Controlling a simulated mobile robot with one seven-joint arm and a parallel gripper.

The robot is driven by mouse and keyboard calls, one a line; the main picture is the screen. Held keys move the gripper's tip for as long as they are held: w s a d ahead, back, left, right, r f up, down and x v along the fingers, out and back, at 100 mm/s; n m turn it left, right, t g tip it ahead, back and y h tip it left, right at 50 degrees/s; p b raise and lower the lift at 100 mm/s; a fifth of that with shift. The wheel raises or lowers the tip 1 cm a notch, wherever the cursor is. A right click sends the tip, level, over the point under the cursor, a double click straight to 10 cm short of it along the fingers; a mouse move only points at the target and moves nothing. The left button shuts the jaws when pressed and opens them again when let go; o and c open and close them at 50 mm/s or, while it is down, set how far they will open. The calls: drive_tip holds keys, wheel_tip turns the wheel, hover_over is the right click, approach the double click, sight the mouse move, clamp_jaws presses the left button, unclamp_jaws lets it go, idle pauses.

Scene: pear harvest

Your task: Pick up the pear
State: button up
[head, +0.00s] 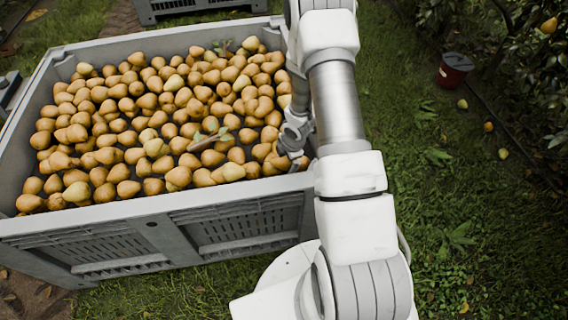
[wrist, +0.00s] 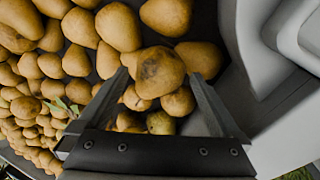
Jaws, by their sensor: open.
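Many brown-yellow pears fill a large grey crate (head: 150,222) in the head view. In the wrist view, one pear (wrist: 160,71) with a dark blemish lies between and just beyond the tips of my gripper (wrist: 158,82). My gripper is open, with one finger on each side of that pear; I cannot tell whether they touch it. In the head view my gripper (head: 296,158) is low at the crate's right inner side, partly hidden by my arm. The blemished pear cannot be made out there.
Other pears (wrist: 118,27) crowd around my gripper, and the crate's wall (wrist: 245,60) is close on the right in the wrist view. Leafy twigs (head: 210,135) lie on the pears. A dark red bucket (head: 454,71) stands on the grass at right, with several fallen pears near it.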

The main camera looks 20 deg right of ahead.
drive_tip(key=shift+w+f, duration=0.2)
drive_tip(key=shift+f, duration=0.35)
drive_tip(key=c, duration=1.3)
drive_tip(key=shift+c, duration=0.2)
drive_tip(key=shift+r, duration=0.15)
